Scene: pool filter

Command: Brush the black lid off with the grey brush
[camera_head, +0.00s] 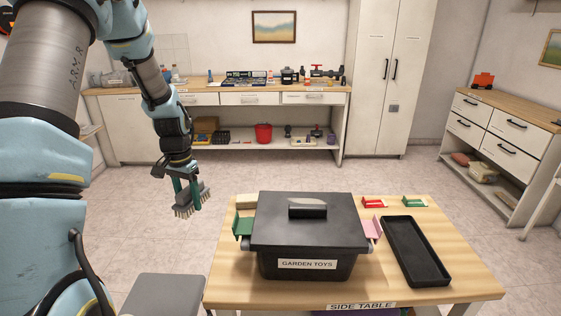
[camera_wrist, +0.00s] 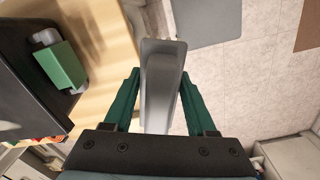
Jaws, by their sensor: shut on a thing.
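The black lid (camera_head: 310,224) with a raised handle on top sits on a black box (camera_head: 306,265) labelled GARDEN TOYS, on the side table. In the wrist view, a dark edge of the box or lid (camera_wrist: 25,85) shows at the left. My gripper (camera_head: 186,183) is to the left of the box, beyond the table's left edge and in the air. Its green fingers are shut on the grey brush (camera_head: 190,202), whose bristles point down. In the wrist view, the grey brush (camera_wrist: 161,85) sits between the two fingers. The brush is apart from the lid.
A green clip (camera_head: 243,226) and a pink clip (camera_head: 371,227) are at the box's sides. An empty black tray (camera_head: 415,250) lies at the right of the wooden side table (camera_head: 471,272). Red (camera_head: 374,202) and green (camera_head: 414,202) pieces lie behind. A grey surface (camera_head: 163,296) stands left of the table.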

